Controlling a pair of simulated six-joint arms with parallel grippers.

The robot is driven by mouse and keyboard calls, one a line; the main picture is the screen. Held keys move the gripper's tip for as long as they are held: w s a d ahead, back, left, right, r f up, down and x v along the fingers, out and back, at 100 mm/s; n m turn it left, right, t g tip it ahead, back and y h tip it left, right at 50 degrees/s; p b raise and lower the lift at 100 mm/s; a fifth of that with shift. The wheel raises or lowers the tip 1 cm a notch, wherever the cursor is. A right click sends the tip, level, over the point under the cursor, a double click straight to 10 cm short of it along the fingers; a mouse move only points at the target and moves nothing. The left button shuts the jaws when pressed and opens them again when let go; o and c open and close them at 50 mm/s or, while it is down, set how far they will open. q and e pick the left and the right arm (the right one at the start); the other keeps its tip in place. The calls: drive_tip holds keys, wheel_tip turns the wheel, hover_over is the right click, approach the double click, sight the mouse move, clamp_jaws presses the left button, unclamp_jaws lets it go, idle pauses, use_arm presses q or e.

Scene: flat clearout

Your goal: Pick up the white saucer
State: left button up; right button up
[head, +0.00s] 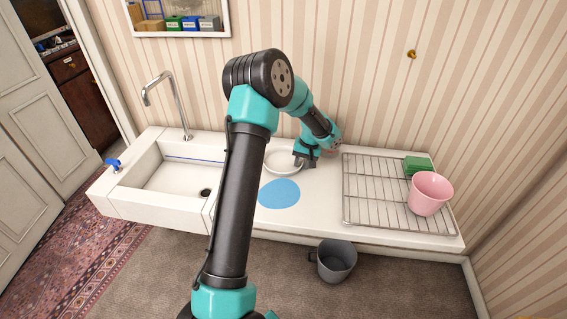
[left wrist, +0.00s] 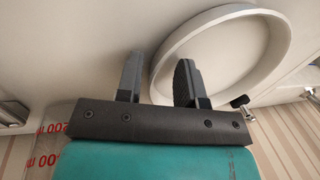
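The white saucer (head: 278,160) lies on the white counter behind the blue round mat, its right edge partly hidden by my arm. My left gripper (head: 300,164) is at the saucer's right edge. In the left wrist view the saucer (left wrist: 277,50) shows as a pale ring with a raised rim. The left gripper (left wrist: 158,78) is open there, with one finger outside the ring and the other overlapping its inside. The rim appears between the fingers; I cannot tell whether they touch it. My right gripper is not in view.
A blue round mat (head: 279,194) lies in front of the saucer. A sink (head: 165,212) with a tap (head: 180,105) is at left. A wire rack (head: 372,190) at right carries a pink cup (head: 429,194) and a green block (head: 418,164). A grey mug (head: 335,262) is on the floor.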

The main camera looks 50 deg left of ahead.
use_arm(q)
drive_tip(key=shift+c, duration=0.5)
clamp_jaws()
